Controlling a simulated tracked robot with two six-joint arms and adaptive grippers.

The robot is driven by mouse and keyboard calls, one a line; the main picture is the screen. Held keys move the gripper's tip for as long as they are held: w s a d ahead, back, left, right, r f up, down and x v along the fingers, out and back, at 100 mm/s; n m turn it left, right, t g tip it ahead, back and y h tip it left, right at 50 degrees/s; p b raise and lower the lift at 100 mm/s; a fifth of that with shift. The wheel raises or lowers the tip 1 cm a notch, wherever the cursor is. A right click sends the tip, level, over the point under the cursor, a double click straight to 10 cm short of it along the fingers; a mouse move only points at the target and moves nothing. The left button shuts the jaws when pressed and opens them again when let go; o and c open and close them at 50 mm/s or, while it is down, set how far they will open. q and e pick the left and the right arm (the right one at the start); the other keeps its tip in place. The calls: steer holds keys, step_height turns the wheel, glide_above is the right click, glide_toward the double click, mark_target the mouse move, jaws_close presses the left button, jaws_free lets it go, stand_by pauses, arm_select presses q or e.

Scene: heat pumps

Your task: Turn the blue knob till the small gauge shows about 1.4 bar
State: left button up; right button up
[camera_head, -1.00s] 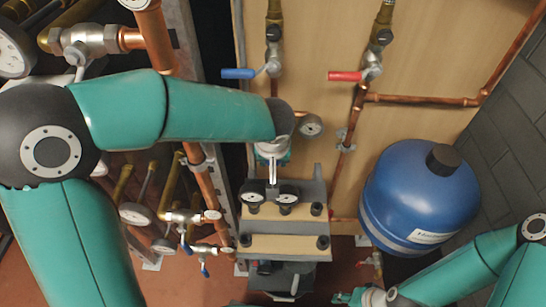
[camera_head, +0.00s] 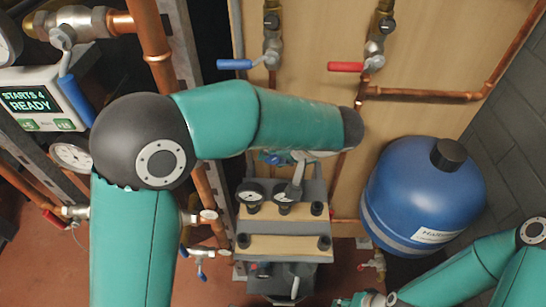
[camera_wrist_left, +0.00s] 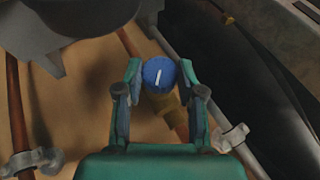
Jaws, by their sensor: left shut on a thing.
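The blue knob (camera_wrist_left: 159,73) has a white pointer line, tilted slightly right of upright in the left wrist view. It sits on a brass fitting (camera_wrist_left: 163,103). My left gripper (camera_wrist_left: 160,75) has one finger on each side of the knob and is shut on it. In the head view a bit of the knob (camera_head: 272,159) shows under the end of my left arm. The small gauge is hidden behind that arm, so its reading cannot be seen. My right gripper (camera_head: 360,299) is at the bottom edge, partly cut off, its fingers unclear.
A blue tank (camera_head: 420,195) stands to the right. Blue (camera_head: 235,64) and red (camera_head: 346,67) lever valves are above. A display (camera_head: 38,100) reads "STARTS 4 READY". Copper pipes run around my left arm.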

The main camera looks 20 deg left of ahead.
arm_select(q)
steer(key=shift+w+d+f+y, duration=0.1)
steer(key=shift+d+y, duration=0.05)
steer(key=shift+y, duration=0.65)
steer(key=shift+m, duration=0.3)
steer(key=o, duration=1.2)
steer(key=shift+c, duration=0.2)
steer(key=v, duration=1.2)
steer(key=shift+d, duration=0.15)
steer(key=shift+w+f, duration=0.1)
steer(key=shift+f, duration=0.05)
